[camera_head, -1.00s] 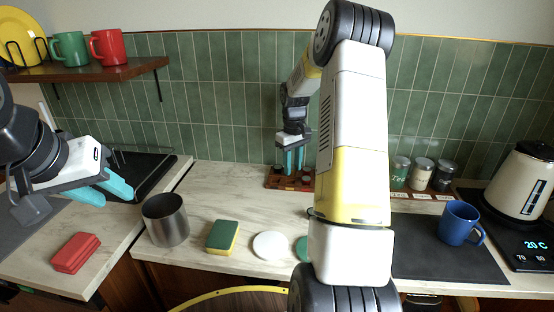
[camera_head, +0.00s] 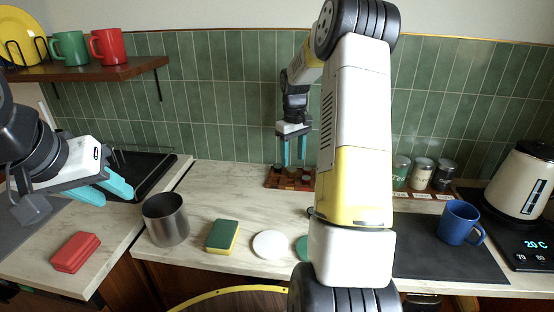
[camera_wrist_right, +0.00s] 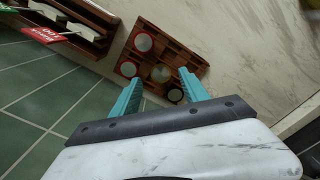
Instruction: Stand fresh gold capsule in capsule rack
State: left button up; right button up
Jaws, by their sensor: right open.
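The capsule rack (camera_head: 272,182) is a brown wooden block at the back of the counter, below the green tiles. In the right wrist view the rack (camera_wrist_right: 176,52) holds several round capsules. A gold-looking capsule (camera_wrist_right: 160,73) stands in it, lined up between my right fingertips. My right gripper (camera_head: 293,164) is open and points down just above the rack, with its fingers apart from the capsule. My left gripper (camera_head: 108,192) is open and empty over the left counter. My right arm hides part of the rack's right side in the head view.
Labelled jars (camera_head: 422,172) stand right of the rack. A blue mug (camera_head: 459,222) and a kettle (camera_head: 520,180) stand farther right.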

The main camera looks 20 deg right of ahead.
aim_at(292, 170)
jog(key=s+a+r+t, duration=0.1)
jog(key=s+a+r, duration=0.1)
jog(key=r, duration=0.5)
jog(key=s+a+r, duration=0.2)
jog(key=r, duration=0.5)
jog(key=s+a+r+m+t, duration=0.1)
jog(key=s+a, duration=0.3)
jog(key=s, duration=0.4)
jog(key=s+a+r+m+t+y, duration=0.1)
jog(key=s+a, duration=0.3)
jog(key=s, duration=0.4)
jog(key=s+a+r+m+t+y, duration=0.1)
jog(key=s+a+t, duration=0.2)
jog(key=s, duration=0.6)
jog(key=shift+a, duration=0.45)
